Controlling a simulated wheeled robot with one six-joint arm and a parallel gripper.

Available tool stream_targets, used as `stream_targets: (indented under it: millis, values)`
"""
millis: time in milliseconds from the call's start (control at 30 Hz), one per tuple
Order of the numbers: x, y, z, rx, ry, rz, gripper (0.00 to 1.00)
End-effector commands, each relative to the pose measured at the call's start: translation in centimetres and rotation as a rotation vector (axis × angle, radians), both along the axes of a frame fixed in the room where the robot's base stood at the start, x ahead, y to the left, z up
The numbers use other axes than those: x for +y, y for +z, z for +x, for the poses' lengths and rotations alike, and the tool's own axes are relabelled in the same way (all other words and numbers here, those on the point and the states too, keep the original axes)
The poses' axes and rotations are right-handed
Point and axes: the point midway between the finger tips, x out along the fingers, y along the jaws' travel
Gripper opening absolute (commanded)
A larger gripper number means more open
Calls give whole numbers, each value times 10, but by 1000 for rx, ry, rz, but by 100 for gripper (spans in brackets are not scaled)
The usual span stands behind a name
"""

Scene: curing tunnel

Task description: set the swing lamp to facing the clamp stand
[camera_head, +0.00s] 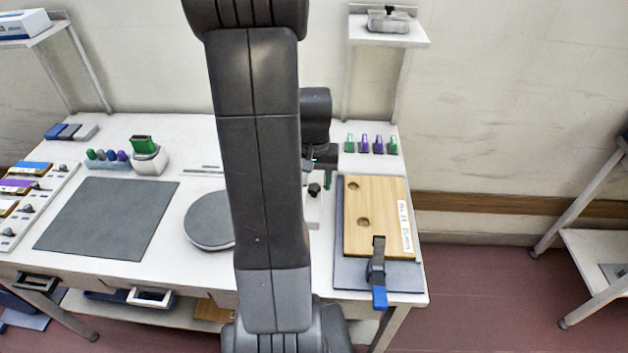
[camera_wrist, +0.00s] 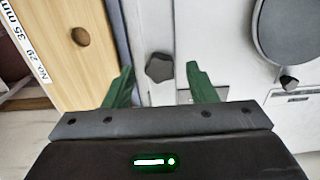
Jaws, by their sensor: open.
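My gripper (camera_wrist: 159,70) is open, with its two green fingers apart on either side of a dark star-shaped knob (camera_wrist: 160,66). Contact with the knob is not visible. In the head view my gripper (camera_head: 323,172) is partly hidden behind my arm, and the knob (camera_head: 314,190) shows just below it on a pale plate. No part is clearly recognisable as the swing lamp; my arm covers the middle of the bench. A wooden board (camera_head: 375,215) lies on a grey base under a blue-handled clamp (camera_head: 378,275). I cannot tell whether this is the clamp stand.
A round grey disc (camera_head: 207,220) lies left of my arm and shows in the wrist view (camera_wrist: 290,30). A dark grey mat (camera_head: 108,218) lies further left. Several green and purple pegs (camera_head: 371,144) stand behind the board. A shelf (camera_head: 390,30) rises at the back.

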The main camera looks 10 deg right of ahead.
Motion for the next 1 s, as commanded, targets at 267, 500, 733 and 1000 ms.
stream_targets:
  millis: [267, 500, 733, 1000]
  values:
    - [0, -7, 0, 1, 0, 0, 51]
    - [0, -6, 0, 0, 0, 0, 28]
    - [0, -6, 0, 0, 0, 0, 0]
    - [-1, -7, -1, 0, 35, 0, 0]
